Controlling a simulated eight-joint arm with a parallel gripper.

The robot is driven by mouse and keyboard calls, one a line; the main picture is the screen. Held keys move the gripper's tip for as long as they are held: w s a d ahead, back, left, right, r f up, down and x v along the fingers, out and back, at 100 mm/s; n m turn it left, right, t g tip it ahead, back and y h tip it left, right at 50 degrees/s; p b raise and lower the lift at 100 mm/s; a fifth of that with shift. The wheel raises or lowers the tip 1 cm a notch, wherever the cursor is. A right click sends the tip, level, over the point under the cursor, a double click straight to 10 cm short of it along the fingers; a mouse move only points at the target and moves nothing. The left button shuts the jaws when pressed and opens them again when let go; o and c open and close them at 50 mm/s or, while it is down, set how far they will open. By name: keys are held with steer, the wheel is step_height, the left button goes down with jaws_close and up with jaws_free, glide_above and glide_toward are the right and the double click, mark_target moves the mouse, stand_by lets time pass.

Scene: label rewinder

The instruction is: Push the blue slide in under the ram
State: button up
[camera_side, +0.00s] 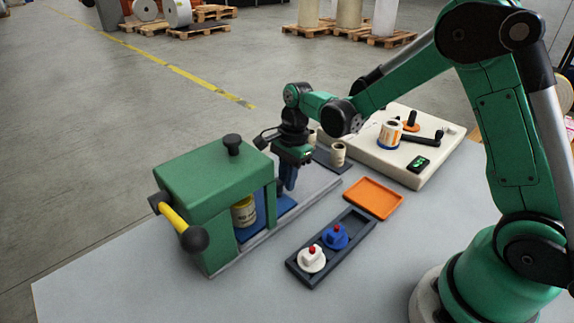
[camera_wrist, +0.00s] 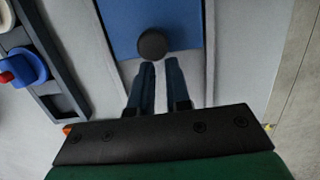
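The blue slide (camera_side: 284,206) lies on a grey rail and runs in under the green housing (camera_side: 205,178); part of it still shows outside, on the right. A pale yellow can (camera_side: 243,211) stands on it inside the housing. The ram is hidden by the housing. In the wrist view the blue slide (camera_wrist: 190,25) carries a dark round knob (camera_wrist: 152,45) near its end. My gripper (camera_wrist: 160,65) has its fingers close together, with only a narrow pale gap showing. The fingertips are right behind the knob, holding nothing; contact is unclear. In the side view my gripper (camera_side: 288,186) points down.
A dark tray (camera_side: 292,268) holds a white piece (camera_side: 311,260) and a blue piece (camera_side: 335,237) with red tops. An orange tray (camera_side: 373,198) and a cream rewinder base (camera_side: 435,150) stand to the right. A yellow-handled lever (camera_side: 174,216) juts from the housing's left.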

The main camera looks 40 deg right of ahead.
steer(key=shift+d, duration=0.9)
step_height(320, 180, up, 7)
steer(key=s+a+r+n+t+h, duration=0.1)
steer(key=s+r+n+t, duration=0.3)
steer(key=n, duration=1.4)
steer(key=s+a+t, duration=0.1)
steer(key=s+t, duration=0.2)
steer(key=s, duration=0.3)
steer(key=shift+s+a+h, duration=0.15)
steer(key=shift+a+h, duration=0.1)
steer(key=shift+h, duration=0.15)
